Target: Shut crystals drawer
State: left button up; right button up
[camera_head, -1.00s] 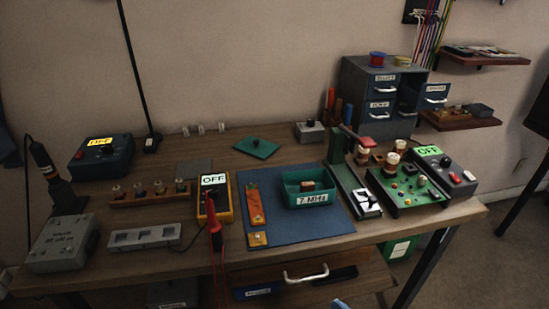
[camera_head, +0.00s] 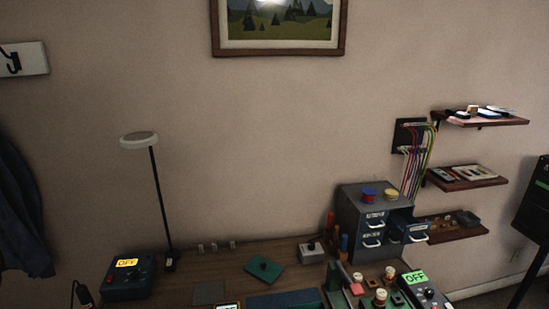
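A grey drawer cabinet (camera_head: 352,213) stands at the back right of the workbench. One small drawer (camera_head: 416,237) on its right side is pulled out and has a white handle. Its label is too small to read for certain, so I cannot confirm it is the crystals drawer. The two labelled drawers on the cabinet's left, an upper drawer (camera_head: 374,222) and a lower drawer (camera_head: 372,241), look shut. Neither of my grippers is in view.
The workbench (camera_head: 225,262) shows only along its back part. A lamp (camera_head: 140,140) and a meter box (camera_head: 128,278) stand at left. A green board (camera_head: 264,269) lies mid-bench. Wall shelves (camera_head: 468,183) hang right of the cabinet. Red and yellow spools sit on the cabinet.

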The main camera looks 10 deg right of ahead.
aim_at(414, 231)
jog(key=z, duration=1.25)
